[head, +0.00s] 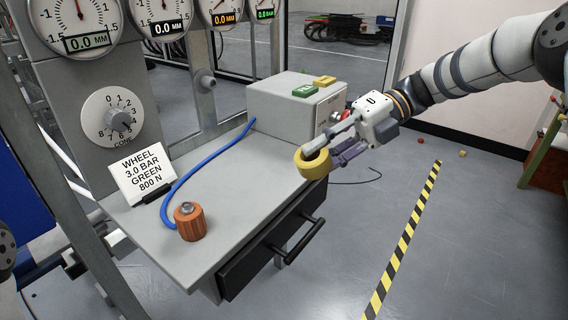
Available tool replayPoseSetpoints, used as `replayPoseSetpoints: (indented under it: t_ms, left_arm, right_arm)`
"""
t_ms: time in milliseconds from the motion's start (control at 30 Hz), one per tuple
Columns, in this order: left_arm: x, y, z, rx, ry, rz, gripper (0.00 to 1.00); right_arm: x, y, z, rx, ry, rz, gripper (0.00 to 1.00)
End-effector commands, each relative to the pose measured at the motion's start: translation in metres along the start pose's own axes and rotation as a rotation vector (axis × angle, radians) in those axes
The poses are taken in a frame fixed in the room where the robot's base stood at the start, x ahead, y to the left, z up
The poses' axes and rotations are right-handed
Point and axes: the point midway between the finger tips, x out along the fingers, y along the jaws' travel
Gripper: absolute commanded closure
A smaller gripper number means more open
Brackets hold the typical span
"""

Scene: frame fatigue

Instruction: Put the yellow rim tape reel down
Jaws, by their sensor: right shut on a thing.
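The yellow rim tape reel (312,169) is a ring held by my right gripper (327,153) near the right edge of the grey bench (235,215). The gripper's fingers are shut on the reel. My right arm comes in from the upper right. The reel overlaps the bench's right edge in the picture, and I cannot tell its exact height above the top. My left gripper is not in view.
An orange knob-like part (190,224) stands on the bench with a blue hose (190,178) behind it. A sign card (142,174) stands at left. The bench's middle is clear. A drawer handle (305,243) sticks out in front.

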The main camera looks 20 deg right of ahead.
Motion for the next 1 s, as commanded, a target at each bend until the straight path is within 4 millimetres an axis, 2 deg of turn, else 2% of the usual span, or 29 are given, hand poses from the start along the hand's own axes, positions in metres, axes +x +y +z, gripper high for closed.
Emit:
replayPoseSetpoints:
  t_ms: [100, 200, 400, 500, 567, 833, 900, 1000]
  left_arm:
    - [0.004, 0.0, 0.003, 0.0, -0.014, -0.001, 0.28]
    - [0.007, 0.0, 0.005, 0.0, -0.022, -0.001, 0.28]
    - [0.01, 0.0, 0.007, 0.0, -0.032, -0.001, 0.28]
    - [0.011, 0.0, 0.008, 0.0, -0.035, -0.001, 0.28]
    - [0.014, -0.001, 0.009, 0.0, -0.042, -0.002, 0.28]
    - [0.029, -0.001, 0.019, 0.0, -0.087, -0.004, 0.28]
    - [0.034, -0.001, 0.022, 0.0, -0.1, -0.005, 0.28]
    - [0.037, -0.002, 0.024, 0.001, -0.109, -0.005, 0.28]
  right_arm:
    - [-0.035, 0.006, 0.021, 0.137, -0.284, 0.141, 0.99]
    - [-0.069, 0.008, 0.039, 0.198, -0.484, 0.236, 0.99]
    - [-0.126, 0.007, 0.058, 0.238, -0.713, 0.347, 0.99]
    - [-0.135, 0.006, 0.062, 0.241, -0.75, 0.367, 0.99]
    - [-0.128, 0.004, 0.067, 0.243, -0.755, 0.37, 0.99]
    - [-0.043, -0.007, 0.108, 0.249, -0.75, 0.365, 0.99]
    - [-0.025, -0.02, 0.114, 0.25, -0.752, 0.365, 0.99]
    - [-0.007, -0.029, 0.122, 0.245, -0.754, 0.366, 0.99]
